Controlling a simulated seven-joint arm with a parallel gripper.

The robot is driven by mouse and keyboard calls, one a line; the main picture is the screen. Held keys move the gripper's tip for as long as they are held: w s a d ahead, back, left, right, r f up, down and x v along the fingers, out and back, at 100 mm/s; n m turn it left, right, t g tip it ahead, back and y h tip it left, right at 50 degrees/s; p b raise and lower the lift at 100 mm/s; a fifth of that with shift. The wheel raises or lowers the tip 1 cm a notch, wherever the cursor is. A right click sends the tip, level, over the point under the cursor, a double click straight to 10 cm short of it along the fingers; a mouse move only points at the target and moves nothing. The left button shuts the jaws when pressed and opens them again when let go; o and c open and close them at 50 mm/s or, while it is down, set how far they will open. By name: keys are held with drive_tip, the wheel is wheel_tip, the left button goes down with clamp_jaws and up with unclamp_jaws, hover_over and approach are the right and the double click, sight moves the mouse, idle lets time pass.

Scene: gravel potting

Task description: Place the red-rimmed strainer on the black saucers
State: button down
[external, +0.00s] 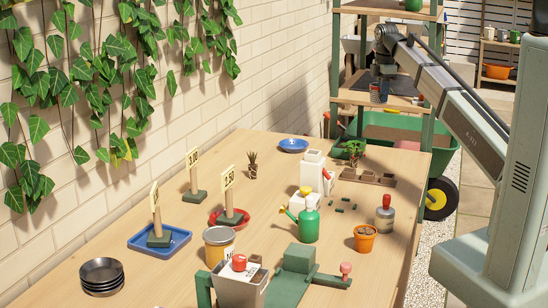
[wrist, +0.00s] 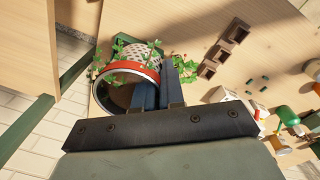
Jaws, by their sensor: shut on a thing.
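The red-rimmed strainer (wrist: 135,70) is in my gripper (wrist: 163,82) in the wrist view. It has a pale perforated body and a red band, and one side of its wall is between the dark fingers. In the external view my gripper (external: 380,84) is high over the far end of the table, with the strainer (external: 377,94) small and hard to make out below it. The black saucers (external: 101,276) are stacked at the near left of the table, far from my gripper. They do not show in the wrist view.
Sign stands occupy a blue tray (external: 160,240) and a red saucer (external: 230,218), with another sign (external: 193,175) behind. A green watering can (external: 307,222), an orange pot (external: 365,238), a jar (external: 219,243) and a blue saucer (external: 293,145) stand on the table. Bare wood surrounds the saucers.

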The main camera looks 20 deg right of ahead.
drive_tip(key=w+a+n, duration=0.2)
drive_tip(key=w+a, duration=0.2)
drive_tip(key=a, duration=1)
drive_tip(key=s+a+n, duration=0.3)
drive_tip(key=a, duration=1.7)
drive_tip(key=s+a+n, duration=0.3)
drive_tip(key=a, duration=1.8)
drive_tip(key=n, duration=0.7)
hover_over(111, 271)
wheel_tip(111, 271, down, 5)
drive_tip(key=shift+y, duration=0.4)
drive_tip(key=shift+d+f, duration=0.1)
drive_tip(key=shift+f, duration=5)
drive_tip(key=shift+f, duration=0.1)
